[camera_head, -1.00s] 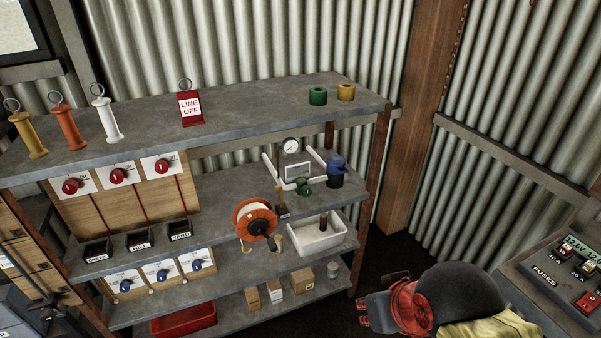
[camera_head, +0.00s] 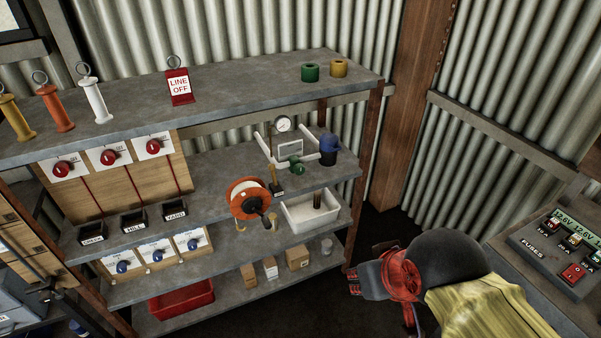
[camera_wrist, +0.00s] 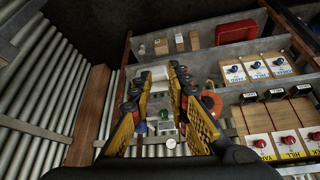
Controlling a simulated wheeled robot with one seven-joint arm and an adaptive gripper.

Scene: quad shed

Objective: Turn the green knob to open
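The green knob (camera_head: 297,166) sits at the front of a white pipe assembly (camera_head: 310,161) on the middle shelf. A round gauge (camera_head: 284,124) stands above it. In the wrist view the green knob (camera_wrist: 165,114) is small and lies between my fingers in the picture, beyond their tips, with the gauge (camera_wrist: 171,142) below it. My gripper (camera_wrist: 156,75) is open and empty, its yellow and black fingers spread apart. It is apart from the knob. In the head view my arm is at the lower right, and the fingers cannot be made out clearly.
A blue-topped dark container (camera_head: 329,150) stands right of the pipes. An orange cord reel (camera_head: 250,199) and a white tray (camera_head: 327,214) are in front. A fuse panel (camera_head: 535,250) is at right.

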